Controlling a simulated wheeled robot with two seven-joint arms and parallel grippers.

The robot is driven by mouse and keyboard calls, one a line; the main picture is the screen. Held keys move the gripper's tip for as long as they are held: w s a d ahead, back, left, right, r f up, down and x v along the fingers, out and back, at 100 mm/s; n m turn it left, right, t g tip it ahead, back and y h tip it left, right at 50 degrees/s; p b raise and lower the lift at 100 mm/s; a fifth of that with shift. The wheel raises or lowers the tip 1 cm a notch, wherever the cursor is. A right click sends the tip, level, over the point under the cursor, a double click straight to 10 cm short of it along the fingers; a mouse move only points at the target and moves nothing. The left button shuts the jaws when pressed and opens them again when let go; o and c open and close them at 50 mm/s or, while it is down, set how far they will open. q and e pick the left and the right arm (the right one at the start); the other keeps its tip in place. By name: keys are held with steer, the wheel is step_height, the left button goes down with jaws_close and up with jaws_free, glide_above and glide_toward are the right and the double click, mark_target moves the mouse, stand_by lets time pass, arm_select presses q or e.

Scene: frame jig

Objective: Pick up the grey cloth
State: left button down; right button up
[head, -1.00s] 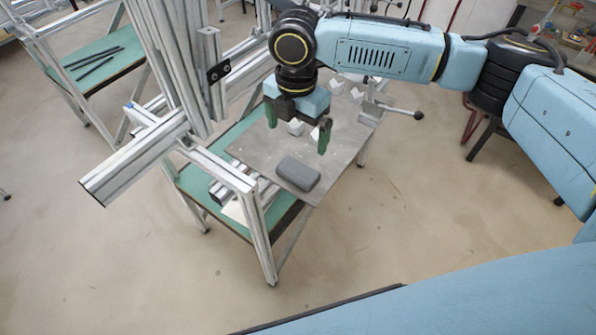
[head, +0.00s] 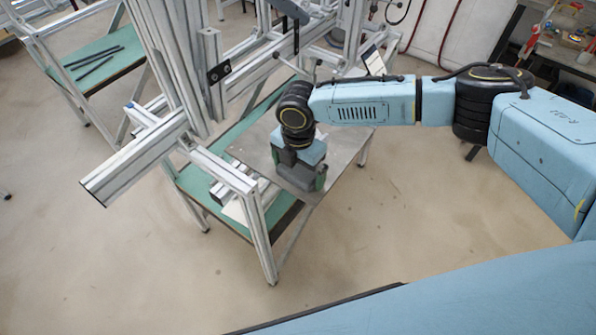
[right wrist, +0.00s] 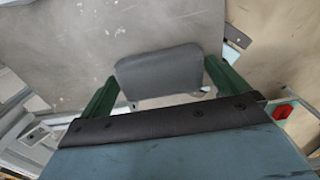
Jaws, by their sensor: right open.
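The grey cloth (right wrist: 158,70), a dark grey folded pad with rounded corners, lies flat on a grey metal plate (right wrist: 90,50) in the right wrist view. My right gripper (head: 303,184) is low over the plate's near end and hides most or all of the cloth in the head view. In the right wrist view its two green fingers stand apart, one on each side of the cloth. The gripper is open; I cannot tell whether a finger touches the cloth. My left gripper is not in view.
An aluminium profile frame (head: 215,168) stands close left of the plate, with upright posts behind. A green-topped bench (head: 100,62) with dark strips is at the back left. The floor (head: 430,225) in front and to the right is clear.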

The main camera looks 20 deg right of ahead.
mark_target(298, 170)
steer(key=c, duration=0.7)
step_height(298, 170, up, 10)
stand_by(0.4)
